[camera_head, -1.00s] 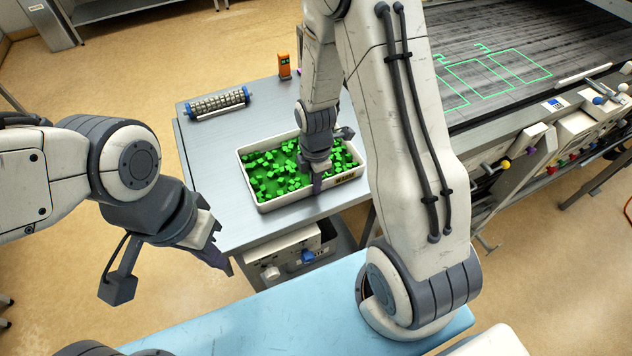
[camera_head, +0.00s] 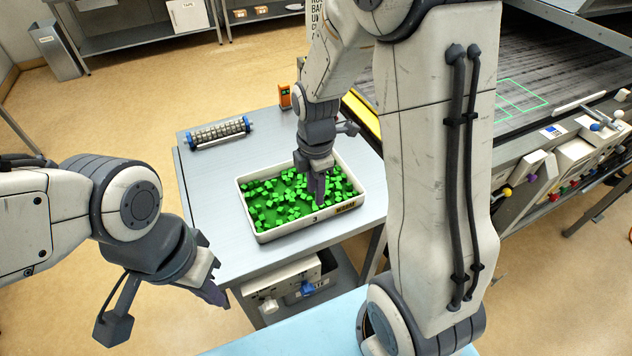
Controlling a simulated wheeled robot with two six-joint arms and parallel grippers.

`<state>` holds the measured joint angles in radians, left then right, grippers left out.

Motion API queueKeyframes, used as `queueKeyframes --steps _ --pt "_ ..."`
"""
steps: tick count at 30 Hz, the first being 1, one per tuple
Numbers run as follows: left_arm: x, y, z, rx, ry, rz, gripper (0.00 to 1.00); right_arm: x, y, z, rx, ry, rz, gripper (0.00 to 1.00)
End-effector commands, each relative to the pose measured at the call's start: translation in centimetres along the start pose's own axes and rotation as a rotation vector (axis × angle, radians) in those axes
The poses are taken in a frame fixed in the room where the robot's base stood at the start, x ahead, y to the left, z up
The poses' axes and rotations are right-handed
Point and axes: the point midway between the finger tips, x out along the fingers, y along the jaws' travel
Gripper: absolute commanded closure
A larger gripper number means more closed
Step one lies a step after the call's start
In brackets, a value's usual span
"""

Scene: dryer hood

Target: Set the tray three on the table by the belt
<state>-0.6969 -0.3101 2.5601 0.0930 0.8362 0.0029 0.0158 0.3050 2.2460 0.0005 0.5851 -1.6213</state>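The white tray (camera_head: 290,229) rests on the grey metal table (camera_head: 208,232), full of green cubes (camera_head: 280,200). A "3" and a yellow label show on its front wall. My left gripper (camera_head: 216,295) is left of and in front of the table, apart from the tray. Its finger gap is not clear.
A ribbed roller with blue ends (camera_head: 218,132) lies at the table's back left. An orange device (camera_head: 285,96) stands at the back edge. The dark belt (camera_head: 525,75) with green outlines is at right. The table's left side is clear.

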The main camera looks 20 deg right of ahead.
Motion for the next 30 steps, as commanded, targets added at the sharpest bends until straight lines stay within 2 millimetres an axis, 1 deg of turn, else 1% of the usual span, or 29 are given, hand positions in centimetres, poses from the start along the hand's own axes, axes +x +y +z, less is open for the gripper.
queueKeyframes --steps 1,3,7,9,11,14,15,17,18,20,21,25,27,30 --pt "0.3 0.0 0.0 0.0 0.0 0.0 1.0 -0.8 0.1 0.0 0.0 0.0 0.006 0.64" --pt "0.4 0.0 0.0 0.0 0.0 0.0 1.0 -1.8 0.1 0.0 0.0 0.0 0.005 0.64" --pt "0.5 0.0 0.0 0.0 0.0 0.0 1.0 -2.9 0.0 -0.1 0.003 0.0 0.002 0.64" --pt "0.5 0.0 0.0 0.0 0.0 0.0 1.0 -3.4 -0.3 -0.8 0.025 0.002 0.003 0.64" --pt "0.5 0.0 0.0 0.0 0.0 0.0 1.0 -3.9 -0.9 -2.1 0.066 0.006 0.006 0.64" --pt "0.5 0.0 0.0 0.0 0.0 0.0 1.0 -5.2 -2.9 -5.4 0.191 0.018 0.012 0.64" --pt "0.5 0.0 0.0 0.0 0.0 0.0 1.0 -5.7 -4.1 -6.9 0.256 0.025 0.014 0.64" --pt "0.5 0.0 0.0 0.0 0.0 0.0 1.0 -6.5 -6.1 -9.0 0.364 0.036 0.013 0.64" --pt "0.5 0.0 0.0 0.0 0.0 0.0 1.0 -6.9 -7.5 -10.3 0.437 0.045 0.01 0.64" --pt "0.5 0.0 0.0 0.0 0.0 0.0 1.0 -7.5 -9.7 -11.8 0.545 0.056 0.004 0.64" --pt "0.5 0.0 0.0 0.0 0.0 0.0 1.0 -7.8 -11.2 -12.7 0.614 0.062 -0.001 0.64" --pt "0.5 0.0 0.0 0.0 0.0 0.0 1.0 -8.3 -15.0 -14.3 0.801 0.077 -0.023 0.64" --pt "0.5 0.0 0.0 0.0 0.0 0.0 1.0 -8.4 -16.5 -14.7 0.874 0.08 -0.033 0.64" --pt "0.5 0.0 0.0 0.0 0.0 0.0 1.0 -8.5 -17.7 -14.9 0.94 0.082 -0.042 0.64"
